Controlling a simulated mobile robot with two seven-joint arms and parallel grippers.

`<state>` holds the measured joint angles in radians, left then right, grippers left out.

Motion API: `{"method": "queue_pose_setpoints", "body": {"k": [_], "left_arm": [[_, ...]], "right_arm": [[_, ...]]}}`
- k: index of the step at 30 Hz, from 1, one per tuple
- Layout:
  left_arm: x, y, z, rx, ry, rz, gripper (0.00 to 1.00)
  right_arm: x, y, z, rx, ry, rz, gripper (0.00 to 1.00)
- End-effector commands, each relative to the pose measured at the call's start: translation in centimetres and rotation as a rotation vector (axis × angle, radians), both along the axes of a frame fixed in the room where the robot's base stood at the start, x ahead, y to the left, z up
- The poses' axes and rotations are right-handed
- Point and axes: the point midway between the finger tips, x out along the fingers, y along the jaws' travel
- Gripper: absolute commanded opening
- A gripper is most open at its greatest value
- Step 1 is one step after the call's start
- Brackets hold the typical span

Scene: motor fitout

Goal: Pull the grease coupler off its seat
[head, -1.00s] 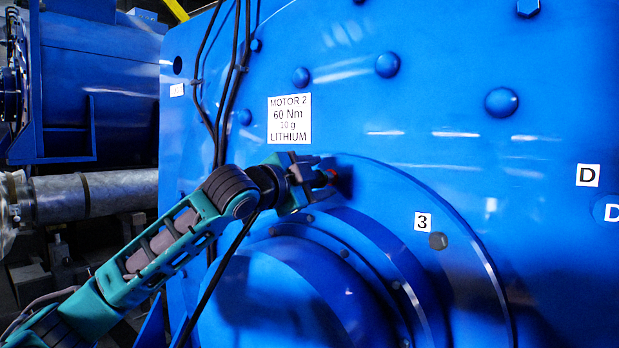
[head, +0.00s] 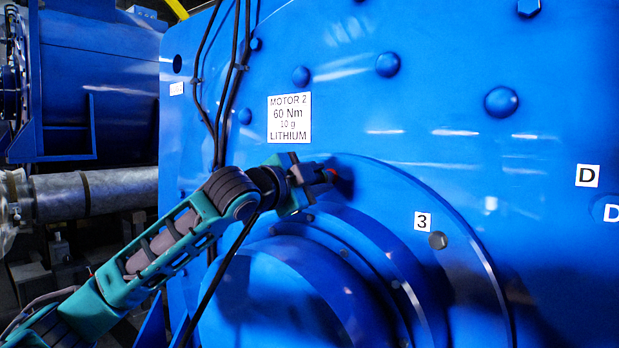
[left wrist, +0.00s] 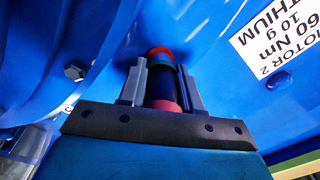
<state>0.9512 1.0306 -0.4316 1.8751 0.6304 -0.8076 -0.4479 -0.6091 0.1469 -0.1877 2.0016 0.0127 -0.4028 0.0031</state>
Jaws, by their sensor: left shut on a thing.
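The grease coupler (left wrist: 160,82) is a dark cylinder with a red ring near my palm and a red end toward the blue motor face. In the left wrist view it sits between the two grey fingers of my left gripper (left wrist: 160,88), which is shut on it. In the head view my left gripper (head: 318,178) is at the motor face, just above the round end cover, and only a red bit of the coupler (head: 331,176) shows. The seat is hidden, so I cannot tell whether the coupler touches it. My right gripper is not in view.
The blue motor face (head: 430,120) fills most of the head view, with raised bolts and a label (head: 289,119) reading MOTOR 2, 60 Nm, 10 g, LITHIUM. Black cables (head: 232,80) run down left of the label. A tag 3 (head: 423,222) is at lower right.

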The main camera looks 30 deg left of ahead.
Motion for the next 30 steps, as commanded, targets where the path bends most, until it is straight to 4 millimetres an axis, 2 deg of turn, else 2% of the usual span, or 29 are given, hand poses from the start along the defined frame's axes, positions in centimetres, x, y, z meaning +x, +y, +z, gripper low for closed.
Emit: {"method": "queue_pose_setpoints", "body": {"k": [1, 10, 30], "left_arm": [[0.3, -0.1, -0.5, -0.003, 0.011, -0.002, 0.00], [0.1, 0.0, -0.5, -0.002, 0.009, -0.001, 0.00], [-2.7, 0.1, -0.7, -0.001, 0.014, -0.002, 0.00]], "right_arm": [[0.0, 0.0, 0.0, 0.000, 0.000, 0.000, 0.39], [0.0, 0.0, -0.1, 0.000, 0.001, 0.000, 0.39], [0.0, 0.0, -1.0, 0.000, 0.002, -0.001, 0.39]]}}
